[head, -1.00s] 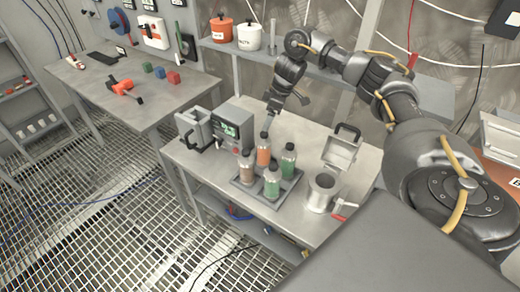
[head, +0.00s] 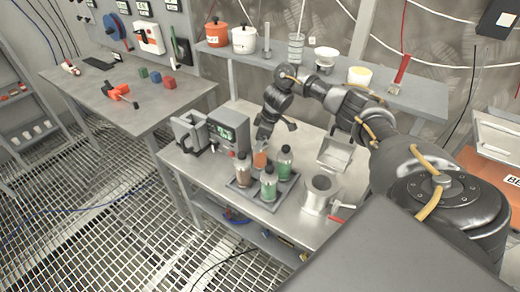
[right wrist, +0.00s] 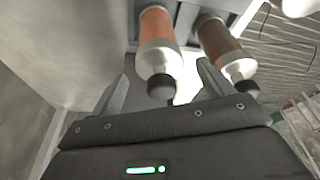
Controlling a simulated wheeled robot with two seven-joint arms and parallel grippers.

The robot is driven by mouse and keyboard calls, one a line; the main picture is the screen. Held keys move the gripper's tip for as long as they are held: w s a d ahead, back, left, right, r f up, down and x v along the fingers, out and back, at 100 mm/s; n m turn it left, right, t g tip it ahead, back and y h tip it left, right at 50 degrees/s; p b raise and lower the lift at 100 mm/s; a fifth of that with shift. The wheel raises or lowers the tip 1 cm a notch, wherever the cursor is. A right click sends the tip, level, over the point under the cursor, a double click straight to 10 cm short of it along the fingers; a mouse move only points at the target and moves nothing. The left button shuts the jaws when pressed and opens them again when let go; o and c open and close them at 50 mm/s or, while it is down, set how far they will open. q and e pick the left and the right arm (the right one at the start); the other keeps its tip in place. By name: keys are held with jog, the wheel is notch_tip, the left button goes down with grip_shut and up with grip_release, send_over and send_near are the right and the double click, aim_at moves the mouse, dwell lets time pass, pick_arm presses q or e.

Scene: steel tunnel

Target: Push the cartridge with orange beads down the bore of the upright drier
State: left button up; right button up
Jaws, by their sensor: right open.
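The orange-bead cartridge (head: 261,160) stands in a grey tray (head: 240,187) on the bench, its top hidden by my right gripper (head: 262,143). In the right wrist view the orange cartridge (right wrist: 157,27) with its black cap lies between the two spread fingers of my right gripper (right wrist: 165,65). The gripper is open; I cannot tell whether a finger touches the cartridge. The drier (head: 319,192) is an upright metal cylinder right of the tray, its dark bore open at the top and its square lid (head: 335,153) raised behind. My left gripper is not in view.
A brown-bead cartridge (head: 242,167) and two green ones (head: 284,162) share the tray; the brown one also shows in the right wrist view (right wrist: 217,40), close beside the right finger. A grey device with a display (head: 229,130) stands behind left. A shelf (head: 420,98) runs along the back.

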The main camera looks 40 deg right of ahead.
jog(key=shift+w+a+f, duration=0.1)
jog(key=shift+w+f, duration=0.05)
jog(key=shift+f, duration=0.3)
jog(key=c, duration=1.7)
